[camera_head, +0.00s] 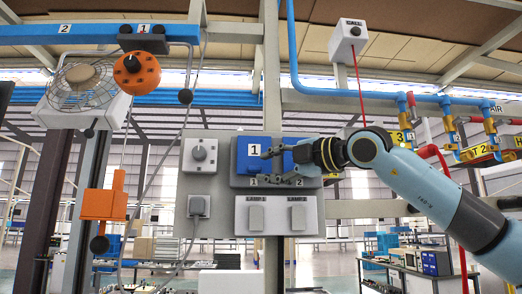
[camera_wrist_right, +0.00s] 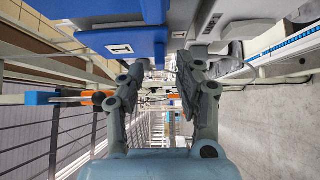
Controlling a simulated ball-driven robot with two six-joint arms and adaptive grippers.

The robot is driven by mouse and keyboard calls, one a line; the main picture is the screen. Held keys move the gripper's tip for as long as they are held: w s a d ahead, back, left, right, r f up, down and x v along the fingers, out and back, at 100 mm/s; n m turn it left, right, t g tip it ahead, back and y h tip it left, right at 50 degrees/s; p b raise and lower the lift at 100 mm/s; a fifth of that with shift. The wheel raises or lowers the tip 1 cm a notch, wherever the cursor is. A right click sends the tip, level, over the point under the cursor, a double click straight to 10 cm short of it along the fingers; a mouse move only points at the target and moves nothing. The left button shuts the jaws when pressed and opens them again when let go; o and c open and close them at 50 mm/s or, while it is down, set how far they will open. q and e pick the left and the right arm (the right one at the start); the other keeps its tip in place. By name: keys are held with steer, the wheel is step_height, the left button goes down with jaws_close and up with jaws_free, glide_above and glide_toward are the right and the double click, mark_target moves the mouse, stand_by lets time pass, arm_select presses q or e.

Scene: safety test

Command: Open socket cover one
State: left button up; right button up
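The grey socket box (camera_head: 234,168) on the wall panel carries a blue cover labelled 1 (camera_head: 247,146), which looks closed. The blue cover with its white label also shows at the upper left in the right wrist view (camera_wrist_right: 125,36). My right gripper (camera_head: 273,166) comes in from the right, in front of the box, and hides most of its right half. Its fingers are apart with nothing visible between them, as the right wrist view (camera_wrist_right: 160,67) also shows. The fingertips are near cover one; I cannot tell whether they touch it. My left gripper is not in view.
Below the box are two light switches (camera_head: 256,218) (camera_head: 298,218). A knob plate (camera_head: 199,155) and a plugged socket (camera_head: 199,206) sit to the left. An orange control box (camera_head: 103,204) hangs further left. Blue pipes with valves (camera_head: 447,117) run at the upper right.

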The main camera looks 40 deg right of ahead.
mark_target(255, 153)
steer(key=shift+p+x, duration=0.8)
steer(key=shift+x, duration=0.45)
steer(key=shift+w, duration=0.25)
steer(key=shift+c, duration=0.2)
jaws_close()
